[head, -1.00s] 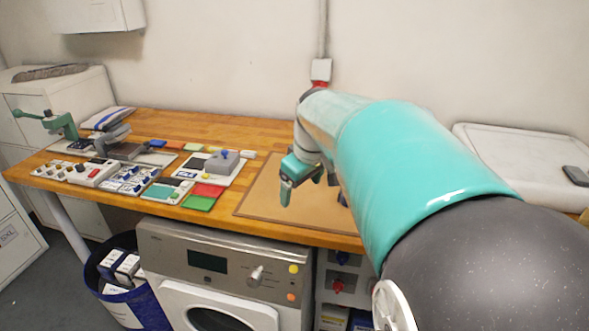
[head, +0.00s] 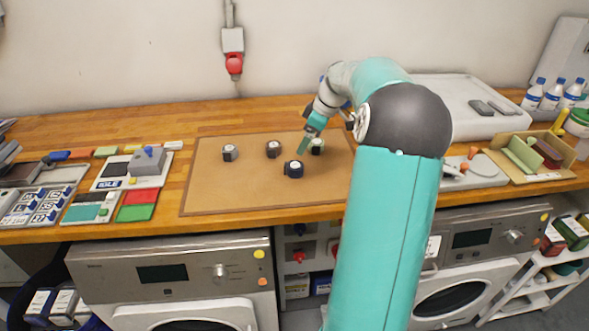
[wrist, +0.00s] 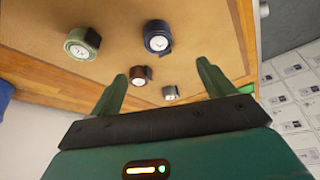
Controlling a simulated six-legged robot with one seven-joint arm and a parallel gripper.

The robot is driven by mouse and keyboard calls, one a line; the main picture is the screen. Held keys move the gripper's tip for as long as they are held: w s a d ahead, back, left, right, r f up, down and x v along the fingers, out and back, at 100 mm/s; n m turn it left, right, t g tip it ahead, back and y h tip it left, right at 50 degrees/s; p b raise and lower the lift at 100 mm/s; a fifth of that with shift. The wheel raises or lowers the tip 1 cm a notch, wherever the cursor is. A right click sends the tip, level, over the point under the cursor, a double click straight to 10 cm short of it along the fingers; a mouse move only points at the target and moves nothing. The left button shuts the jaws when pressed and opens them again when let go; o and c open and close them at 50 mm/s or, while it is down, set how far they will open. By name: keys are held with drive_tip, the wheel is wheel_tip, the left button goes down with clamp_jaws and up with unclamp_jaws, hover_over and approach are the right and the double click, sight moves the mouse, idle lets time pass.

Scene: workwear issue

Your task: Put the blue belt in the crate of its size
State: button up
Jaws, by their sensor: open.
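Several rolled belts with white tags lie on a tan mat (head: 205,195) on the wooden bench. The blue belt (head: 293,170) is the nearest one in the head view; it also shows at the top middle of the wrist view (wrist: 157,34). A green belt (wrist: 80,41), a brown belt (wrist: 138,74) and a grey belt (wrist: 170,92) lie around it. My gripper (head: 303,147) is open and empty above the mat, close to the blue and green belts but apart from them in the wrist view. I cannot make out a crate marked with a size.
Trays and coloured pads (head: 138,205) fill the bench on the left. A white tray (head: 455,105) and an open box (head: 535,160) are on the right, with bottles (head: 552,95) behind. Two machines stand below. A red switch (head: 234,64) hangs on the wall.

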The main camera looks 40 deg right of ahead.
sight(294, 165)
drive_tip(key=x, duration=1.2)
drive_tip(key=shift+f, duration=0.15)
drive_tip(key=c, duration=1.2)
